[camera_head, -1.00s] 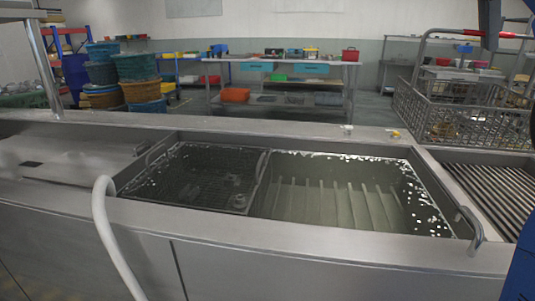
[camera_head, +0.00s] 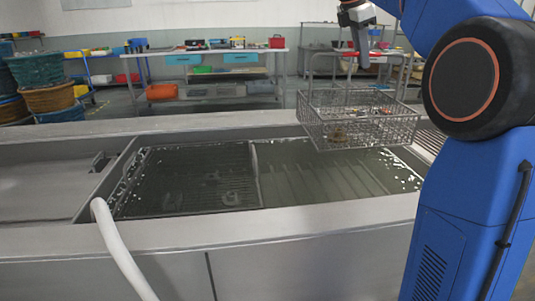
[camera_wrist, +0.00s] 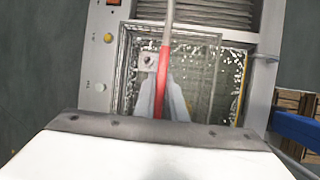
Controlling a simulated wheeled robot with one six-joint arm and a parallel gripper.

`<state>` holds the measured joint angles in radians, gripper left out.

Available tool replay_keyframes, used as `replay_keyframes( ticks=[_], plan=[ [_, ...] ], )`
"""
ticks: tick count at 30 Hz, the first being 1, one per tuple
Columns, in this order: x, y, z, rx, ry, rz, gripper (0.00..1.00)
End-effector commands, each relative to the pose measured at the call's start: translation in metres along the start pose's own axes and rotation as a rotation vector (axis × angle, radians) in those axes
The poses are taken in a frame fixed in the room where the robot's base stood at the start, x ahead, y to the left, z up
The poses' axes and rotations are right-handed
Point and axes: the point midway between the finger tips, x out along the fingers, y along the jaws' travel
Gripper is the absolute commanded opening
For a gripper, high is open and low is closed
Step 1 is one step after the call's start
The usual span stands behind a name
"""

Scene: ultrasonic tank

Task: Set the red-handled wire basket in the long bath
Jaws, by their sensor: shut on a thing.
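The red-handled wire basket (camera_head: 358,132) hangs level above the right part of the long bath (camera_head: 325,180), apart from the water. My gripper (camera_head: 364,62) is above the basket, shut on its handle. In the wrist view, the red grip of the handle (camera_wrist: 164,72) lies between the two fingers of my gripper (camera_wrist: 162,86). Small items lie inside the basket, too small to name. The basket hides the back right part of the bath.
Another wire basket (camera_head: 190,180) sits sunk in the left part of the bath. A white hose (camera_head: 118,248) bends over the front rim at left. A ribbed drain surface (camera_head: 432,137) lies right of the bath, partly hidden by my arm.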

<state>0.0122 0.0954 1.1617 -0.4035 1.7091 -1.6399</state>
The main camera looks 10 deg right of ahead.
Motion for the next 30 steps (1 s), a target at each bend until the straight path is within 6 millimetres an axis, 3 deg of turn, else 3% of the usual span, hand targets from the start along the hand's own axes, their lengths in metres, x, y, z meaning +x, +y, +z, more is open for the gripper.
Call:
replay_keyframes(
  ticks=[6,12,25,30],
  plan=[
    [0.054,-0.015,-0.025,-0.007,0.003,-0.019,0.0],
    [0.086,-0.026,-0.04,-0.01,0.007,-0.028,0.0],
    [0.099,-0.031,-0.046,-0.029,0.01,-0.072,0.0],
    [0.117,-0.035,-0.054,-0.03,0.01,-0.074,0.0]
  ],
)
